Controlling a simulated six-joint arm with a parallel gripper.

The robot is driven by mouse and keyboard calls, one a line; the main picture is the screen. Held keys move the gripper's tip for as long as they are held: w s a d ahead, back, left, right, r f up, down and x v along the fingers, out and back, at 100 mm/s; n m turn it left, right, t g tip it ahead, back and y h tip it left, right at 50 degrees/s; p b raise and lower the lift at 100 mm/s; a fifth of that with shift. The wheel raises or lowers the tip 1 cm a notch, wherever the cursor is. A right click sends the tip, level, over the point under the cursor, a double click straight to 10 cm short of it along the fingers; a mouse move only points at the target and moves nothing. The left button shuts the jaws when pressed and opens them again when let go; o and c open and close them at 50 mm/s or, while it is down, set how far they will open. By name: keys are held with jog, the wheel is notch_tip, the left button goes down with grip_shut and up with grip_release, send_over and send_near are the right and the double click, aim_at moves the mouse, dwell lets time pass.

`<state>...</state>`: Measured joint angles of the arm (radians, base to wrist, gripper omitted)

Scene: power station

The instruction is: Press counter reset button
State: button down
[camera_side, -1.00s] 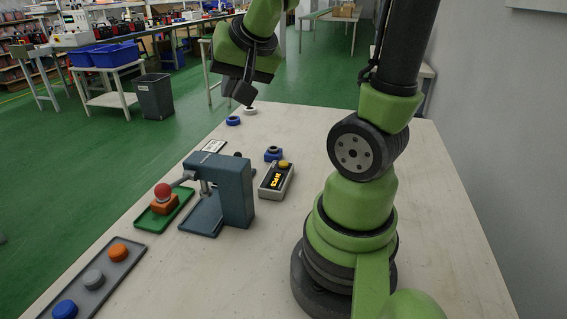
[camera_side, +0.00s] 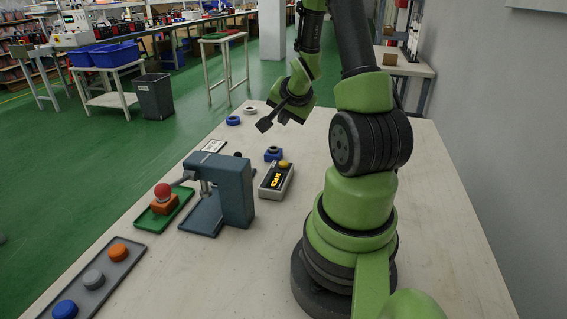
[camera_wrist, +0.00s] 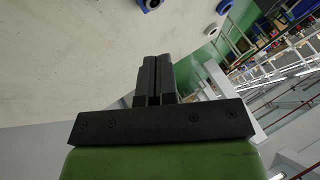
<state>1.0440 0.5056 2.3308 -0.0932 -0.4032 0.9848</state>
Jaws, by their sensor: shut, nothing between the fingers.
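The counter (camera_side: 276,181) is a small grey box with a lit yellow display, lying on the table right of the press. A yellow button (camera_side: 283,164) sits at its far end. My gripper (camera_side: 264,125) is in the air above the far part of the table, beyond the counter and clear of it. In the wrist view my gripper (camera_wrist: 155,60) shows its two dark fingers shut together with nothing between them. The counter is not in the wrist view.
A blue-grey press (camera_side: 235,190) with a red-knobbed lever stands left of the counter. A blue ring-shaped part (camera_side: 273,154) lies just beyond the counter. A green tray (camera_side: 160,214) and a grey tray (camera_side: 98,278) lie at the left. The table's right side is clear.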

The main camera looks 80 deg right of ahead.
aim_at(285, 162)
jog(key=shift+f, duration=0.15)
jog(key=shift+f, duration=4.25)
jog(key=shift+f, duration=0.1)
jog(key=shift+f, duration=0.3)
jog(key=shift+f, duration=0.45)
jog(key=shift+r, duration=0.85)
jog(key=shift+r, duration=2.5)
